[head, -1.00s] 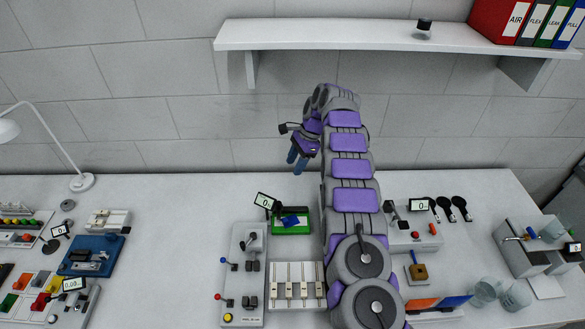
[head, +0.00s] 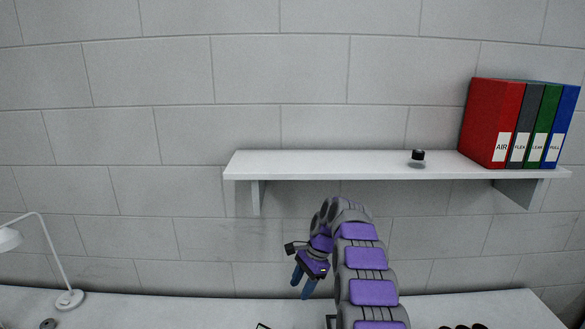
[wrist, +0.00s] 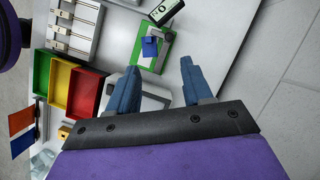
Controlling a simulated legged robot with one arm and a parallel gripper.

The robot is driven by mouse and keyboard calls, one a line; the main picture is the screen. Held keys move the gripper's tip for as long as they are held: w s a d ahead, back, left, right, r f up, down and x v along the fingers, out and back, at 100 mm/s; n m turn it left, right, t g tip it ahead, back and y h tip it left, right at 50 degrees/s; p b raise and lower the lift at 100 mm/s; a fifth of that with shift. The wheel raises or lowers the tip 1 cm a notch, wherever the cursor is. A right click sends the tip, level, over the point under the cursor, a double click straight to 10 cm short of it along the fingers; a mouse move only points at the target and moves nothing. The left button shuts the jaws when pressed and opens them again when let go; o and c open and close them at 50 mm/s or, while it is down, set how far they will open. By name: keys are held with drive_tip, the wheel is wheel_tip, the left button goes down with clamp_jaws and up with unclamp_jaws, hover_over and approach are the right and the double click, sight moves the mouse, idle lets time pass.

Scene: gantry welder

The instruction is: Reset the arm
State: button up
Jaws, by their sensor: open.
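My arm, purple and grey, rises from the bottom of the head view and bends over at the top. My gripper (head: 304,281) hangs to the left of the arm in front of the wall, with its blue fingers pointing down. In the wrist view my gripper (wrist: 155,82) shows its two blue fingers apart, with nothing between them. The table lies below it.
A wall shelf (head: 330,165) carries several binders (head: 515,125) and a small black object (head: 417,155). A lamp (head: 55,262) stands at left. The wrist view shows a green board (wrist: 152,48), red, yellow and green bins (wrist: 66,82), and a white slotted panel (wrist: 76,27).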

drive_tip(key=s+d+r+n+h+b, duration=0.1)
drive_tip(key=s+r+n, duration=0.1)
drive_tip(key=s+r, duration=0.35)
drive_tip(key=s+d+r+n+b, duration=0.1)
drive_tip(key=s+d+r+n, duration=0.1)
drive_tip(key=s, duration=0.7)
drive_tip(key=s+d+r+n+h+b, duration=0.1)
drive_tip(key=s+r+n, duration=0.15)
drive_tip(key=s, duration=0.55)
drive_tip(key=s+d+f+n, duration=0.1)
drive_tip(key=s+d+f, duration=0.1)
drive_tip(key=s, duration=0.7)
drive_tip(key=s+d+f+n+h+b, duration=0.1)
drive_tip(key=s+d+f+n, duration=0.1)
drive_tip(key=s, duration=0.8)
drive_tip(key=s+d+f+n+h+b, duration=0.1)
drive_tip(key=s+d+f+n, duration=0.1)
drive_tip(key=s, duration=0.8)
drive_tip(key=shift+d, duration=0.65)
